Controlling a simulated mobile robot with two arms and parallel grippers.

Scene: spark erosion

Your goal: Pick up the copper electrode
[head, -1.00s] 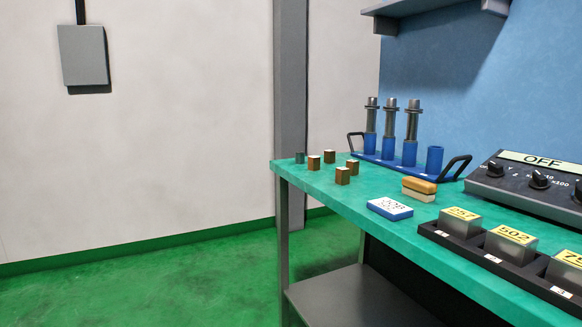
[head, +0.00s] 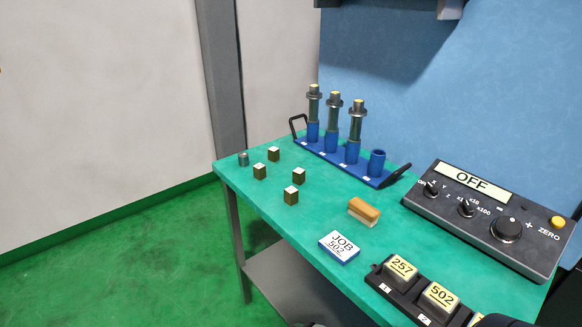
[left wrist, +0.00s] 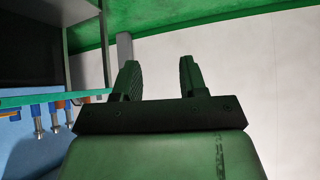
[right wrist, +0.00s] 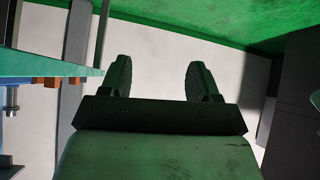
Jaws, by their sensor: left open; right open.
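A small grey piece (head: 243,159) stands at the bench's far left corner. I cannot tell which piece is the copper electrode. My left gripper (left wrist: 158,66) is open and empty in the left wrist view. My right gripper (right wrist: 160,66) is open and empty in the right wrist view. Both are away from the blocks.
The green bench (head: 310,225) carries a blue rack (head: 372,178) with three upright grey holders and one empty socket. An orange-brown brush-like block (head: 364,211), a JOB 502 card (head: 340,246), a numbered black tray (head: 408,302) and an OFF control box (head: 485,215) are nearer.

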